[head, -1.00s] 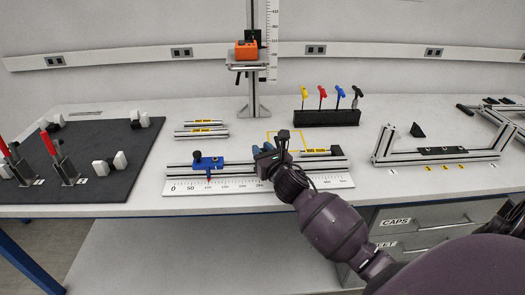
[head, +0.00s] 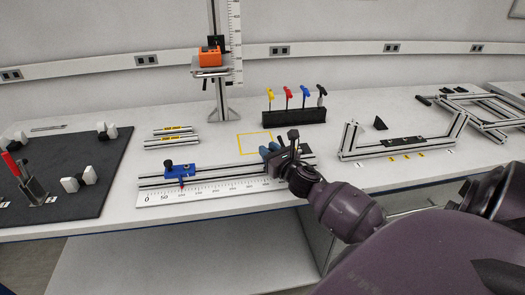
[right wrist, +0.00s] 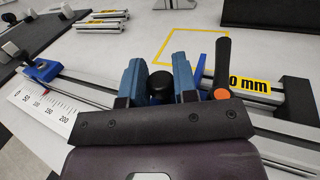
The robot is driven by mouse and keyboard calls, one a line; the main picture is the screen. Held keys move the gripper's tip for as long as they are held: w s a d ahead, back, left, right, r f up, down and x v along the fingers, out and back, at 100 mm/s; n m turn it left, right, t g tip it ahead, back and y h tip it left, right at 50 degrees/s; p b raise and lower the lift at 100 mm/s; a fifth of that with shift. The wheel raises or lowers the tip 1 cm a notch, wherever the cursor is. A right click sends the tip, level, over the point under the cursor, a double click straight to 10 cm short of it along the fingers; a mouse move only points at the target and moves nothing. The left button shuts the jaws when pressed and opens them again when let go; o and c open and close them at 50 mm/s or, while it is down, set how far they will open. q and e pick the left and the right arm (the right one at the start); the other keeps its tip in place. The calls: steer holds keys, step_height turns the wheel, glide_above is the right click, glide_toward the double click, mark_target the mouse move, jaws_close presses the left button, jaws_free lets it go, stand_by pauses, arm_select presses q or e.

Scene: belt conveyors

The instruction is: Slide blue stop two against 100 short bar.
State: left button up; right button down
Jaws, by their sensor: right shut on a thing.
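Blue stop two shows in the right wrist view as a bright blue part (right wrist: 200,68) and a black knob (right wrist: 160,84) between the fingers; the rest is hidden. My right gripper is shut on it over the right half of the rail, in the head view (head: 274,153) and the right wrist view (right wrist: 160,80). The short bar (right wrist: 250,86), with a yellow label ending in "0 mm", lies along the rail just right of the gripper. A black lever with an orange disc hides its near end, so I cannot tell whether the stop touches it. My left gripper is not in view.
Another blue stop (head: 180,170) with a black knob sits on the rail's left part, above the white ruler (head: 215,193). Two labelled bars (head: 172,141) lie behind. A yellow outlined square (head: 254,137) is empty. A tool rack (head: 294,117) and a metal frame (head: 400,146) stand rightward.

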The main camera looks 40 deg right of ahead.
steer(key=shift+d, duration=0.1)
steer(key=c, duration=1.2)
jaws_free()
steer(key=shift+c, duration=0.2)
steer(key=shift+s, duration=0.15)
steer(key=s, duration=0.3)
steer(key=s+a, duration=0.1)
steer(key=s, duration=0.6)
steer(key=shift+s+a, duration=0.25)
steer(key=shift+a, duration=0.1)
